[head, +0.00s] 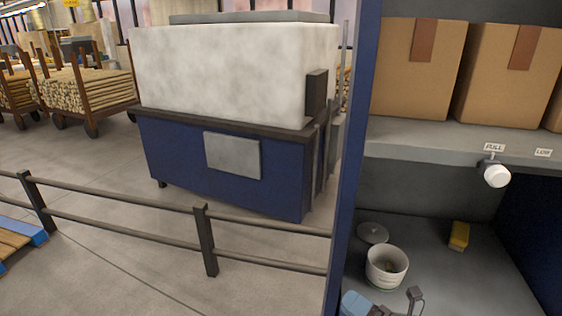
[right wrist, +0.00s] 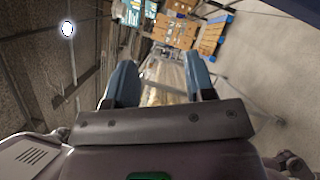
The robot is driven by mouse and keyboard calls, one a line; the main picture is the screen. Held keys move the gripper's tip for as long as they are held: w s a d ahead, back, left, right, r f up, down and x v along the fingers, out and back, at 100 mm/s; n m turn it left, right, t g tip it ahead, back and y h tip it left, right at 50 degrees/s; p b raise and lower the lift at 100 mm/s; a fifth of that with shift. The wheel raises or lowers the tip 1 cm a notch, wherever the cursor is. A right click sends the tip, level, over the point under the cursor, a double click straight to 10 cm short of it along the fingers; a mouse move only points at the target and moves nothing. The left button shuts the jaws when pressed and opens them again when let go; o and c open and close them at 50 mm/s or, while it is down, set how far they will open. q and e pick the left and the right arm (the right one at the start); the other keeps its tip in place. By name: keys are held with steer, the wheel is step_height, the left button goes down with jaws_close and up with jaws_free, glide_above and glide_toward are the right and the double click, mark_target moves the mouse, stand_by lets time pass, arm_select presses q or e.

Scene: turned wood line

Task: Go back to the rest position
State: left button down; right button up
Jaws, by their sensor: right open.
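My right gripper shows in the right wrist view (right wrist: 162,75), with two blue fingers spread apart. Nothing is held between them. Beyond the fingers are a blurred pale object and the floor. In the head view, a blue piece with dark parts at the bottom edge appears to be part of my right gripper (head: 375,305), below the white tub; it is cut off by the frame. My left gripper is not in view.
The shelf unit on the right holds cardboard boxes (head: 418,75) above, and a white tub (head: 386,267), a round lid (head: 372,233) and a yellow block (head: 459,237) below. A dark railing (head: 120,223) and a blue machine (head: 285,180) stand left of its blue post (head: 352,150).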

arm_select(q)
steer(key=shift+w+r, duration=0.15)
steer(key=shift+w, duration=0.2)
arm_select(e)
steer(key=s+d+f+m+g+h, duration=0.1)
steer(key=s+d+f+m+h, duration=0.5)
steer(key=m, duration=0.9)
steer(key=s+d+f+m+h, duration=0.7)
steer(key=f+m+h, duration=0.2)
steer(key=m, duration=0.7)
step_height(320, 180, down, 2)
steer(key=shift+s+d+f+m+g, duration=0.25)
steer(key=shift+s+d+m+g, duration=0.05)
steer(key=shift+s+g, duration=0.1)
